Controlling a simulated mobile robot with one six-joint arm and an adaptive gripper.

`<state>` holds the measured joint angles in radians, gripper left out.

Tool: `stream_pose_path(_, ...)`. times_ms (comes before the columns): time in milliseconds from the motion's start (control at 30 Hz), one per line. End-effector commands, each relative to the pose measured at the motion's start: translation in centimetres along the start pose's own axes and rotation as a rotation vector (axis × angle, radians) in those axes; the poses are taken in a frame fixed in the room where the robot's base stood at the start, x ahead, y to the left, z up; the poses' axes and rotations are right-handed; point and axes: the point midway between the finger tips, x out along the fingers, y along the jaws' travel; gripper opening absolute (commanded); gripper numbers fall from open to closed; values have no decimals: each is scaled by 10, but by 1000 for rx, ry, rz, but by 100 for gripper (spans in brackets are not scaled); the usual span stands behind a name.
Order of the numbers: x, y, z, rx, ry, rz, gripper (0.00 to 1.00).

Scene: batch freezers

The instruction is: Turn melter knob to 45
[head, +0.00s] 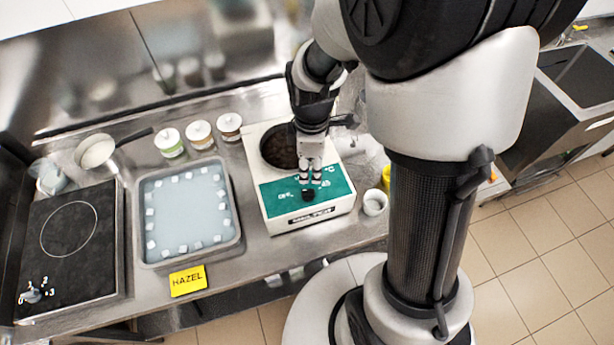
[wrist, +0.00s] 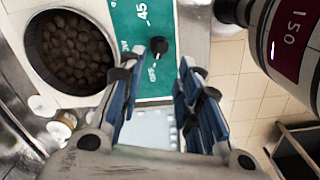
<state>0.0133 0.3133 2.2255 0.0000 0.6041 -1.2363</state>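The melter (head: 274,223) is a white box with a round well of dark pieces and a green control panel (head: 272,201). Its black knob (head: 308,195) is at the panel's front edge. In the wrist view the knob (wrist: 158,46) is by the "OFF" mark, with "45" printed farther up; its exact pointer angle is too small to read. My gripper (head: 312,182) points down over the panel at the knob. In the wrist view my gripper (wrist: 160,70) is open, its blue-padded fingers apart and the knob just beyond the tips, roughly between them. Contact cannot be told.
A steel pan of water with white cubes (head: 150,255) and a yellow HAZEL note (head: 187,281) are left of the melter. Several lidded jars (head: 170,141) stand behind. A white cup (head: 374,203) is close on the right. A black hob (head: 70,245) is far left.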

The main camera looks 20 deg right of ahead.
Motion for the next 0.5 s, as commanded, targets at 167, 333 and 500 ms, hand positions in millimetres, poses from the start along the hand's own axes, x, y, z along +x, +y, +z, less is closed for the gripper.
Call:
stream_pose_path(167,43,-1,0,1,-2,-5,32)
stream_pose_path(333,75,-1,0,1,-1,-3,32)
stream_pose_path(500,96,0,0,1,0,-1,32)
